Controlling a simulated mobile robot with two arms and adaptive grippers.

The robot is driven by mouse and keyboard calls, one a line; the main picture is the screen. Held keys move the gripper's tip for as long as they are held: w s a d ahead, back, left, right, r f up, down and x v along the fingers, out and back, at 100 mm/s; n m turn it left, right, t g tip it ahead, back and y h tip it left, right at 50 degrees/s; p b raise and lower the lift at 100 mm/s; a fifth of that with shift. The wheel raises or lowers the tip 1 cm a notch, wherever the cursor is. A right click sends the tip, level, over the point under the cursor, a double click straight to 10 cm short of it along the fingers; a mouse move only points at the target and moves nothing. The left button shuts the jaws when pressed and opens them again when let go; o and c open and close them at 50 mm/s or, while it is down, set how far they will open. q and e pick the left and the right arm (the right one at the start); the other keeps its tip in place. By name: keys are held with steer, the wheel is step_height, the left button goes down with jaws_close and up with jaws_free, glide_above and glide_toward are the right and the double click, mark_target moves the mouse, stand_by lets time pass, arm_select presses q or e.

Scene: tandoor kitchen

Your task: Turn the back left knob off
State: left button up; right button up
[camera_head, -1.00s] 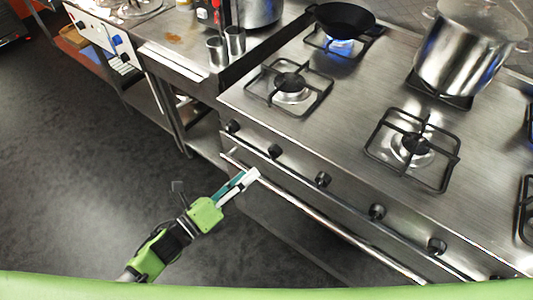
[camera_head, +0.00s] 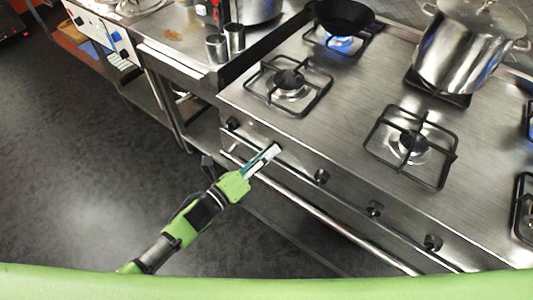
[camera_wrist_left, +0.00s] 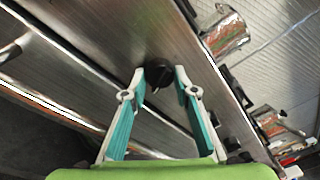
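The stove (camera_head: 350,115) has a row of black knobs along its front panel. The leftmost knob (camera_head: 233,123) is uncovered. My left gripper (camera_head: 272,151) is at the second knob from the left and hides it in the head view. In the left wrist view that black knob (camera_wrist_left: 158,75) shows between the two fingertips of the open gripper (camera_wrist_left: 160,78). I cannot tell whether the fingers touch it. The back left burner has a blue flame (camera_head: 340,42) under a black wok (camera_head: 344,16). My right gripper is not in view.
A front rail (camera_head: 330,222) runs below the knobs. More knobs (camera_head: 321,176) lie to the right. The front left burner (camera_head: 288,82) is unlit and bare. A steel pot (camera_head: 460,50) stands at the back. Two metal cups (camera_head: 235,38) stand on the left counter.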

arm_select(q)
steer(key=shift+c, duration=0.3)
steer(key=shift+s+d+f+n+t+y+p, duration=0.15)
steer(key=shift+n+t+y, duration=0.35)
steer(key=shift+n, duration=5.25)
steer(key=shift+s+d+r+n+t+y+p, duration=0.15)
steer(key=shift+n+t+y, duration=0.35)
steer(key=shift+n, duration=5.3)
steer(key=shift+d+f+n+t+y+p, duration=0.2)
steer(key=shift+n+t+y, duration=0.25)
steer(key=shift+n, duration=5.3)
steer(key=shift+a, duration=0.15)
steer(key=o, duration=1.1)
